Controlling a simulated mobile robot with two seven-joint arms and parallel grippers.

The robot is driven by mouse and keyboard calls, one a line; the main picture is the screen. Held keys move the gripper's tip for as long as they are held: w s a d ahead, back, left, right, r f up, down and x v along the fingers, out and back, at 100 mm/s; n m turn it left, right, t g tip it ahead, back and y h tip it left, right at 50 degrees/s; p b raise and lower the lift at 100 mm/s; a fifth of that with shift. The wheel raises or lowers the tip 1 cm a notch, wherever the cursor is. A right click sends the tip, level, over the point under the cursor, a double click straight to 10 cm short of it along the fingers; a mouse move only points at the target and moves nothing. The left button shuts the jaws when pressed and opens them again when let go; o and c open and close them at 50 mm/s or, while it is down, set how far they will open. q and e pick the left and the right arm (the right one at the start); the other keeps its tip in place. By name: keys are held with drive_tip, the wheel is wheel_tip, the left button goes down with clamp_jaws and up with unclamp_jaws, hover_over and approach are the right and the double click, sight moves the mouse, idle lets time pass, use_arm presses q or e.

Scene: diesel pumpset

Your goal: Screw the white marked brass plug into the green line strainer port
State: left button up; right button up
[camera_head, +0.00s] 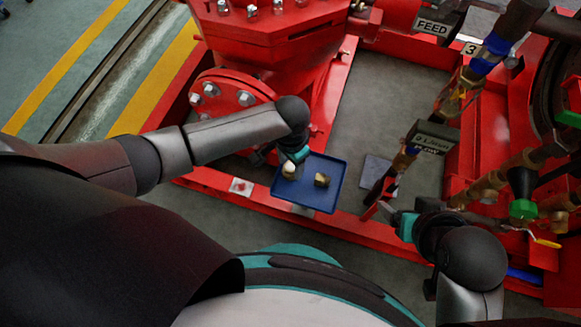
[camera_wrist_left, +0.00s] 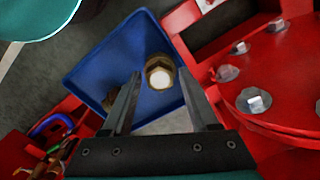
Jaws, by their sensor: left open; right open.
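The white marked brass plug (camera_head: 289,170) stands in a blue tray (camera_head: 334,198), its white face up. The left wrist view shows this hex plug (camera_wrist_left: 159,74) between my left fingertips in the picture. My left gripper (camera_head: 290,160) is open above it; whether the fingers reach around it I cannot tell. A second brass plug (camera_head: 322,180) lies to its right, and it is partly hidden behind a finger in the wrist view (camera_wrist_left: 110,98).
A red pump housing with a bolted flange (camera_head: 222,95) is close behind my left arm. Red frame rails (camera_head: 240,187) surround the tray. Brass pipework with a flow sign (camera_head: 433,138) stands at the right. Grey floor (camera_head: 380,105) is open behind the tray.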

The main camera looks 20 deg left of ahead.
idle(0.6)
use_arm(q)
drive_tip(key=shift+p, duration=0.45)
idle(0.4)
drive_tip(key=shift+p, duration=0.4)
clamp_jaws()
idle(0.3)
